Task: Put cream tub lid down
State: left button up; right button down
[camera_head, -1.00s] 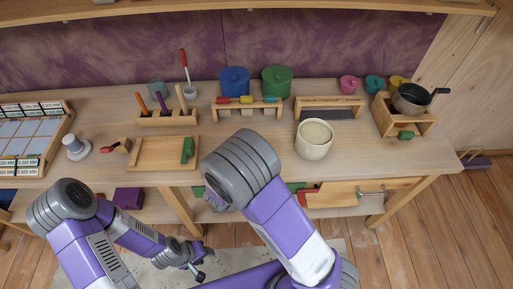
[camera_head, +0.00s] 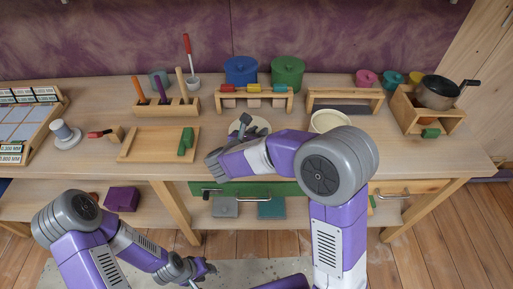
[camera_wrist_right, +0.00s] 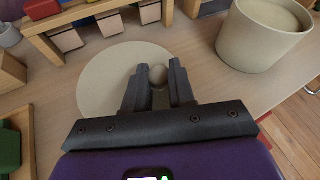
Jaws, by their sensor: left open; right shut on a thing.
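The cream tub lid (camera_head: 262,124), a flat round cream disc with a knob, is at the front-middle of the bench, left of the cream tub (camera_head: 327,121). My right gripper (camera_head: 241,124) is shut on the lid's knob. The right wrist view shows the lid (camera_wrist_right: 112,82) flat and level, close to the bench top; I cannot tell whether it touches. The tub (camera_wrist_right: 258,42) stands upright and uncovered beside it; my right arm partly hides it in the head view. My left gripper (camera_head: 204,272) is open and empty, low in front of the bench.
A wooden rack (camera_head: 288,103) with coloured pieces stands just behind the lid. Left are a wooden tray (camera_head: 140,150) with a green block (camera_head: 186,142) and a tool holder (camera_head: 165,108). A pan (camera_head: 438,92) sits in a crate at right. The green drawer front (camera_head: 262,189) is below.

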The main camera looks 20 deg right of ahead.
jog(key=shift+f+b, duration=0.95)
jog(key=shift+f, duration=1.8)
jog(key=shift+f, duration=0.15)
jog(key=c, duration=0.9)
grip_release()
jog(key=shift+c, duration=0.2)
jog(key=shift+s+a+r, duration=0.1)
jog(key=shift+s+r, duration=0.05)
jog(key=shift+r, duration=0.15)
jog(key=p+v, duration=0.2)
jog(key=v, duration=0.9)
jog(key=shift+s+a+r+p, duration=0.15)
jog(key=shift+s+p, duration=0.05)
jog(key=shift+p, duration=0.2)
